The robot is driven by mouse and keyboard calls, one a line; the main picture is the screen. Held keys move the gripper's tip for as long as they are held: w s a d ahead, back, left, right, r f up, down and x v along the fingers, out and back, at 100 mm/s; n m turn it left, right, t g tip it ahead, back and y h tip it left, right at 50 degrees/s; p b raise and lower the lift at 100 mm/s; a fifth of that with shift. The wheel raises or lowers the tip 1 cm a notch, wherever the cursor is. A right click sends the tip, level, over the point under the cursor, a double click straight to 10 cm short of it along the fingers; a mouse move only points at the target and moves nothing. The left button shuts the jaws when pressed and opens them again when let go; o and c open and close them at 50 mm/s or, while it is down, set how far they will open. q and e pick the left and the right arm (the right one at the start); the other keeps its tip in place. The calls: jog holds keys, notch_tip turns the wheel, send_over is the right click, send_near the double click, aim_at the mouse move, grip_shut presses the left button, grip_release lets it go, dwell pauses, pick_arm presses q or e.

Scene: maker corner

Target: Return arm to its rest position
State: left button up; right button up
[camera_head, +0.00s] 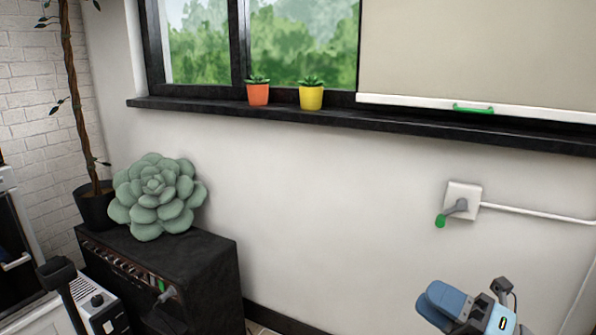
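My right gripper (434,303) shows at the lower right, in front of the white wall and below the wall box. Its two blue finger pads point up and to the left and lie close together in this view. I see nothing between them, but the angle hides whether there is a gap. Its lower part is cut off by the bottom edge. My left gripper does not show.
A white wall box (472,191) has a grey lever with a green tip (440,221). A black amplifier (205,268) bears a green succulent cushion (158,196). Orange (258,95) and yellow (311,98) pots stand on the dark sill (400,121). A green-handled blind (470,50) hangs above.

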jog(key=s+a+f+m+t+h+p, duration=0.2)
jog(key=s+a+m+h, duration=0.25)
jog(key=m, duration=1.05)
jog(key=s+a+f+m+t+h+p, duration=0.2)
jog(key=s+a+f+m+t+h, duration=0.25)
jog(key=m, duration=1.05)
pick_arm(q)
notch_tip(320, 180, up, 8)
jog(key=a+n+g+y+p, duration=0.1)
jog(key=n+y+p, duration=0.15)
jog(key=p, duration=1.25)
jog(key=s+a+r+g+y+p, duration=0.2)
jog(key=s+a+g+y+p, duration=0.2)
jog(key=p, duration=1.9)
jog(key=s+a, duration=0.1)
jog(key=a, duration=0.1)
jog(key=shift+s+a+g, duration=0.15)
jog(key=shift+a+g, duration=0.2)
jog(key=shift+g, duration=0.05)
pick_arm(e)
jog(key=s+d+r+g+h, duration=0.4)
jog(key=s+d+r+g, duration=0.1)
jog(key=d+r+g, duration=0.2)
jog(key=shift+s+d+r+g+h, duration=0.25)
jog(key=shift+r+g+h, duration=0.2)
jog(key=shift+g, duration=0.2)
